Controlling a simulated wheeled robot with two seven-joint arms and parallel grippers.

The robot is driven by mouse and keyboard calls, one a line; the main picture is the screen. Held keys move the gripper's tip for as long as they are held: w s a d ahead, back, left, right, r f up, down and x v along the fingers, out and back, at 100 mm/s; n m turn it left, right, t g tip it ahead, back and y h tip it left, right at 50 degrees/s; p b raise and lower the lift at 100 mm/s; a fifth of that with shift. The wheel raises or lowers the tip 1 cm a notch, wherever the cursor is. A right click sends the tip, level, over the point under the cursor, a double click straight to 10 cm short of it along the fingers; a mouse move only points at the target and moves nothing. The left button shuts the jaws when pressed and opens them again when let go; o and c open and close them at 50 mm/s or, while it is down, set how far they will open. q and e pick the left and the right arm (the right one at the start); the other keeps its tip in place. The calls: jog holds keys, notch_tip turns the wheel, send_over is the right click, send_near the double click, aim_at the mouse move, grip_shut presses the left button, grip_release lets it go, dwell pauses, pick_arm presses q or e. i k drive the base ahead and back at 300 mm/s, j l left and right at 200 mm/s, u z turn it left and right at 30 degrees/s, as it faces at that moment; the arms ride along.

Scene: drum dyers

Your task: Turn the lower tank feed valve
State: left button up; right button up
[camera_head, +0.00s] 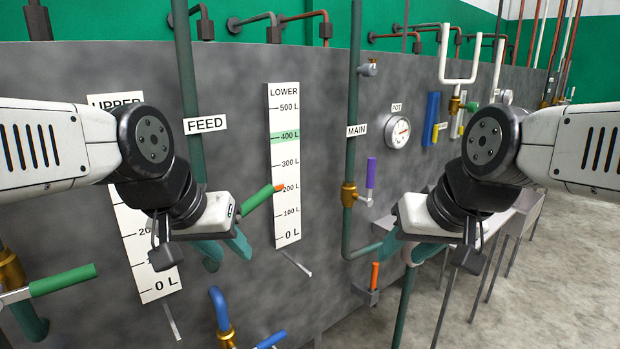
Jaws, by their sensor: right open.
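A dark green pipe (187,80) with the label FEED (205,124) runs down the grey wall left of the LOWER gauge (284,165). A green handle with an orange tip (262,198) sticks out beside this pipe, pointing up and right. The valve body behind it is hidden by my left gripper. My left gripper (230,262) is just below and left of the handle, its teal fingers apart and pointing down. I cannot tell whether it touches the handle. My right gripper (400,260) is open and empty, right of the MAIN pipe (352,110).
A brass valve with a purple handle (371,173) sits on the MAIN pipe. An orange handle (375,275) is near my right gripper. Floor (570,270) is open at right.

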aim_at(269, 190)
jog(key=l+u, duration=0.85)
jog(key=k+l+u, duration=0.15)
jog(key=l+u, duration=0.15)
jog(key=u, duration=0.15)
